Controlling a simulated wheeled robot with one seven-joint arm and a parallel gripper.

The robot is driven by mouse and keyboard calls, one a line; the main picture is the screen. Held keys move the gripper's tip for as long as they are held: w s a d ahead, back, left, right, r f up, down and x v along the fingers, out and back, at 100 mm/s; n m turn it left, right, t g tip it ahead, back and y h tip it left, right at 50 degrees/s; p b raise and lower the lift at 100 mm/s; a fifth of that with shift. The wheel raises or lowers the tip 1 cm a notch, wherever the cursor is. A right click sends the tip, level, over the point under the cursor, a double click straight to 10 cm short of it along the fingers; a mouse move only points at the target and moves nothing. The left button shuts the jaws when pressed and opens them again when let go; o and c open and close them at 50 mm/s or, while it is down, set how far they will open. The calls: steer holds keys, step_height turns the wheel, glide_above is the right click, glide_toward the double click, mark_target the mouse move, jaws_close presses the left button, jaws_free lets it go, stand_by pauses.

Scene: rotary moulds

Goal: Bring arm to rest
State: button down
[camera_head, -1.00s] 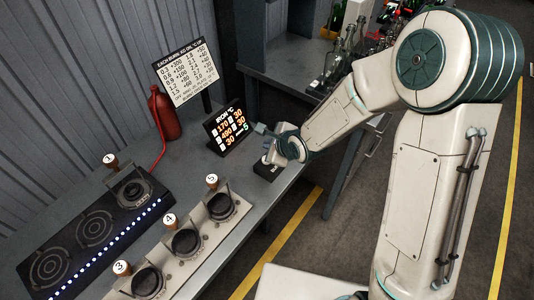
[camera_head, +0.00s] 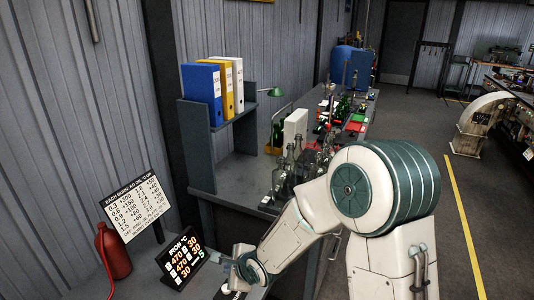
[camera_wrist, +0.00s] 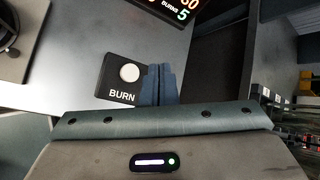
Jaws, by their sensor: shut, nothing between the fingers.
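My gripper (camera_wrist: 158,86) has its blue-grey fingers shut together and empty. In the wrist view they are just right of the white round button on the black BURN pad (camera_wrist: 122,92); I cannot tell whether they touch the pad. In the head view my gripper (camera_head: 228,262) is low in the picture, beside the lit iron temperature display (camera_head: 181,259). The arm is bent and reaches down over the grey bench. The BURN pad (camera_head: 233,295) is mostly cut off at the bottom edge there.
A red bottle (camera_head: 114,250) and a number chart (camera_head: 137,207) stand left of the display. Behind is a second bench with glass bottles (camera_head: 285,175) and coloured binders (camera_head: 202,95) on a shelf. Open floor lies right, with a yellow line (camera_head: 462,220).

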steer(key=s+d+r+n+h+b, duration=0.1)
steer(key=d+r+n+h, duration=0.15)
steer(key=d, duration=0.35)
steer(key=s+d+r+n+h, duration=0.1)
steer(key=s+d+r+n, duration=0.2)
steer(key=d, duration=0.4)
steer(key=d+r+n+h+b, duration=0.1)
steer(key=d+r+n+h, duration=0.15)
steer(key=d+r, duration=0.3)
steer(key=s+d+r+n+g, duration=0.1)
steer(key=s+d+r+n, duration=0.1)
steer(key=s+d+n, duration=0.2)
steer(key=s+d+r+n+g, duration=0.1)
steer(key=s+d+n, duration=0.3)
steer(key=s, duration=0.7)
steer(key=shift+d+r+n+h+b, duration=0.3)
steer(key=shift+d+r+b, duration=0.05)
steer(key=shift+d+r, duration=0.45)
steer(key=shift+s+a, duration=0.1)
steer(key=shift+a, duration=0.05)
